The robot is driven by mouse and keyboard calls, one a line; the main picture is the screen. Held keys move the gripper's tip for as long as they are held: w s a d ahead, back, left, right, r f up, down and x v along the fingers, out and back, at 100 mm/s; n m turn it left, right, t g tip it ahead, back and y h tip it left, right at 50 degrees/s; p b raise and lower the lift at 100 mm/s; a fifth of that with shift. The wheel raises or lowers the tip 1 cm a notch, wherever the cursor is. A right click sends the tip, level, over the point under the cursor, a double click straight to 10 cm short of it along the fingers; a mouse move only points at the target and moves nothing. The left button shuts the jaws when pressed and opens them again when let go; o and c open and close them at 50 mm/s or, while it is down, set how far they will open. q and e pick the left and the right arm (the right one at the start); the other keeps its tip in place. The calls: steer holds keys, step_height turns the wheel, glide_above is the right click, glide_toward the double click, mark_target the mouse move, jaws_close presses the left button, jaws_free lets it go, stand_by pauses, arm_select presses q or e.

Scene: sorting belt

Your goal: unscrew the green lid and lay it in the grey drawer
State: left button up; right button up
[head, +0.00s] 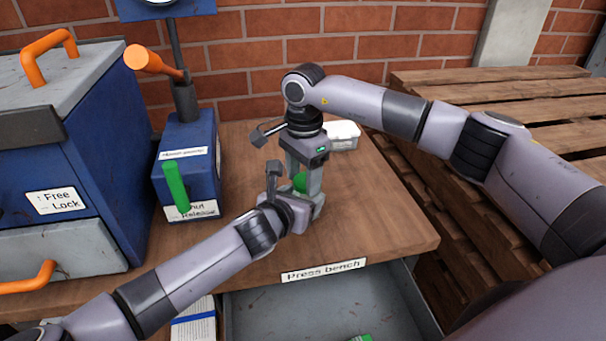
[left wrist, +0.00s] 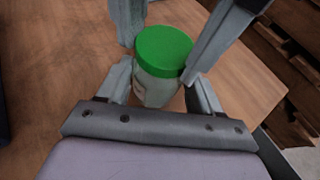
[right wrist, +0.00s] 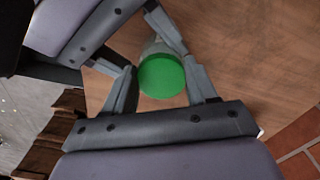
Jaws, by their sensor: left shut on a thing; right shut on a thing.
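A clear jar (left wrist: 155,92) with a green lid (left wrist: 163,50) stands on the bench, lid up. My left gripper (head: 298,197) is shut around the jar's body. My right gripper (head: 302,178) comes down from above and is shut on the green lid, which also shows in the right wrist view (right wrist: 161,76). The lid sits on the jar's mouth; whether it is loosened I cannot tell. In the head view the fingers hide most of the jar. The grey drawer (head: 290,305) under the bench is pulled open, and a small green item (head: 362,338) shows at its front.
A blue machine (head: 85,180) with orange handles stands at left, beside a blue post with a green lever (head: 176,187). A white container (head: 342,135) lies behind my right gripper. Wooden pallets (head: 500,95) are at right. The bench's front right is clear.

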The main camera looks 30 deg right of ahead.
steer(key=n, duration=0.5)
steer(key=shift+w+d+r, duration=0.2)
steer(key=shift+w+d, duration=0.05)
steer(key=shift+n, duration=0.3)
steer(key=n, duration=0.4)
steer(key=shift+a+r+n, duration=0.1)
steer(key=shift+a+n, duration=0.05)
steer(key=shift+n, duration=0.15)
steer(key=o, duration=1.1)
steer(key=shift+o, duration=1.4)
steer(key=shift+a, duration=0.1)
steer(key=shift+s, duration=0.1)
